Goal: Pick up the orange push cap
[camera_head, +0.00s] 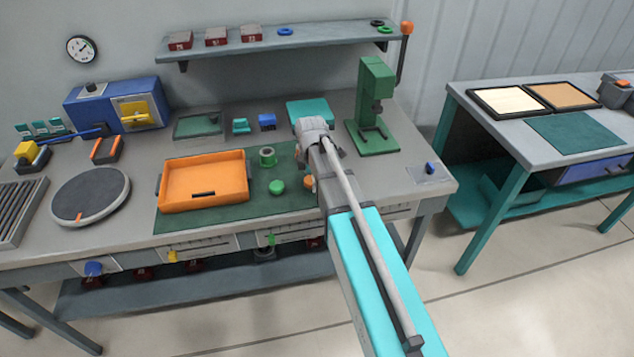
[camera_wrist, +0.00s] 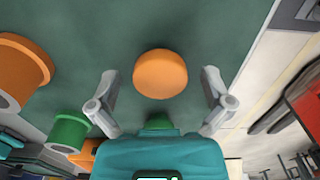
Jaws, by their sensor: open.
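The orange push cap (camera_wrist: 160,74) is a round, flat-topped disc on the dark green mat (camera_wrist: 150,25). In the wrist view it lies upper centre, between and slightly beyond the fingertips of my gripper (camera_wrist: 161,90). My gripper is open, with a finger on either side and a visible gap to the cap; nothing is held. In the head view only part of the orange cap (camera_head: 309,184) shows beside my arm, which hides the rest and the fingers.
A green press (camera_head: 375,105) stands behind. The bench's front edge is close to the cap.

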